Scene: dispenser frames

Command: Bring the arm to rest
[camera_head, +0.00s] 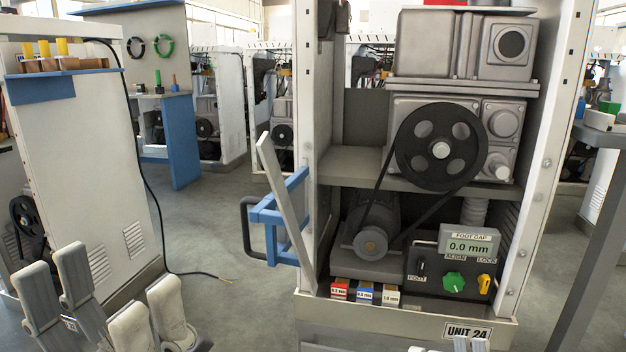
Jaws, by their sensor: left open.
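My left gripper (108,301) is at the lower left of the head view. Its pale grey fingers point up and stand apart, with nothing between them. It is in front of the white cabinet on the left and clear of the dispenser frame. A few pale tips at the bottom edge, below the UNIT 24 label (467,332), look like the fingertips of my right gripper (468,345). Too little of them shows to tell their state.
The dispenser frame (308,180) holds a belt-driven pulley (441,147) and a control box (452,268) reading 0.0 mm. A blue bracket (262,216) juts out from its left side. A black cable (150,190) hangs from the white cabinet (75,140). Open floor (225,215) lies between them.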

